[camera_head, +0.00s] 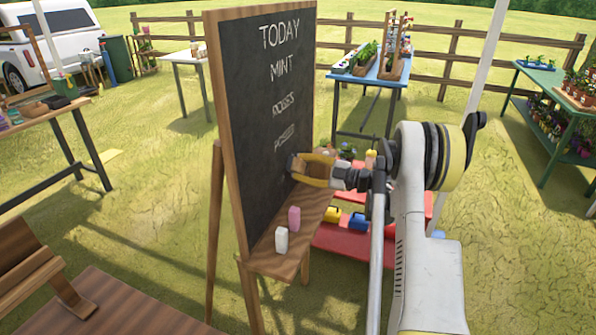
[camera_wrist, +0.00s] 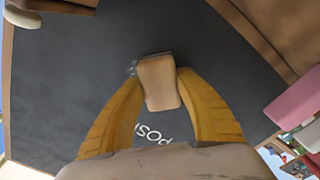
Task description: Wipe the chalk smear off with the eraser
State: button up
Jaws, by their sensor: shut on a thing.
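The chalkboard (camera_head: 245,120) stands upright in a wooden frame with TODAY, MINT, ROSES and a fourth word in white. The fourth word (camera_head: 284,138) looks blurred in the head view; its letters "POS" (camera_wrist: 151,134) show in the wrist view. My gripper (camera_wrist: 159,84) has yellow fingers shut on the wooden-backed eraser (camera_wrist: 160,85), held at the board's face below the fourth word. In the head view my gripper (camera_head: 302,170) partly hides the eraser. A small pale mark (camera_wrist: 133,68) shows beside the eraser. I cannot tell whether the eraser touches the board.
A wooden ledge (camera_head: 262,262) below the board holds a pink block (camera_head: 294,218) and a white block (camera_head: 281,240). A red stand (camera_head: 345,240) with small coloured items is behind the board's right side. A blue table (camera_head: 372,78) with plants stands farther back.

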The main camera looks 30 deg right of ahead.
aim_at(278, 180)
jog(key=shift+w+d, duration=1.6)
jog(key=shift+d, duration=0.5)
jog(key=shift+s+a, duration=1.45)
jog(key=shift+a, duration=0.45)
jog(key=shift+s+a, duration=1.5)
jog(key=shift+a, duration=0.4)
jog(key=shift+s+a, duration=1.45)
jog(key=shift+a, duration=0.45)
jog(key=shift+d, duration=0.1)
jog(key=shift+v, duration=3)
jog(key=v, duration=0.3)
